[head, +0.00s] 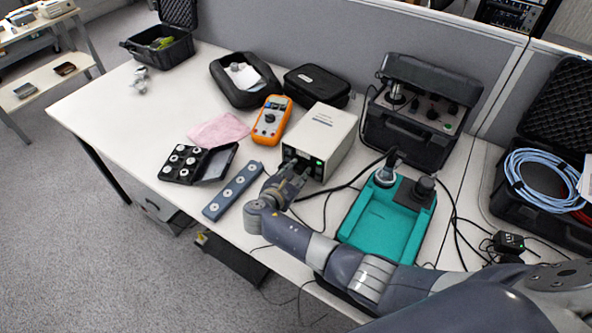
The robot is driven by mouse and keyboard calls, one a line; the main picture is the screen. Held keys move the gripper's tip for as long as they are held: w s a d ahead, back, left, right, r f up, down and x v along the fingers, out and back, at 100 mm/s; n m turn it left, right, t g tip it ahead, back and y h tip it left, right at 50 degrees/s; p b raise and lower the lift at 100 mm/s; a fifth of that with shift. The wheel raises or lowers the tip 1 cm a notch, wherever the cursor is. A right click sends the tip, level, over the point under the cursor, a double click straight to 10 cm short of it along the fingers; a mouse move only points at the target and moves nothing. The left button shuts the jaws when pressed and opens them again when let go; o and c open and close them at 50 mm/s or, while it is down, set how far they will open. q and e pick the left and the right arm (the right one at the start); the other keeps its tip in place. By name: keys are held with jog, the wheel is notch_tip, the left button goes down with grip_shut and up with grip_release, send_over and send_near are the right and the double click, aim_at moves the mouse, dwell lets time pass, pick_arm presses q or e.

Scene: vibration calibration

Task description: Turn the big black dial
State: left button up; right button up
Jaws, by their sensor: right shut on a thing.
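A white box-shaped instrument (327,128) stands near the middle of the table. Its dark front panel (318,168) carries small green lights. My right gripper (291,168) is at the left part of this panel, with its fingers shut on a dark part there. I take this to be the big black dial, but the fingers hide most of it, so its angle cannot be told. My left gripper is not in view.
A teal device (388,222) with a black knob stands right of the gripper. An orange multimeter (271,120), a grey bar (233,191) and a black case of discs (186,163) lie to the left. An open black case (420,110) stands behind. Loose cables run between.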

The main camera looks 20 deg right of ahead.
dwell(0.4)
jog(key=o, duration=0.8)
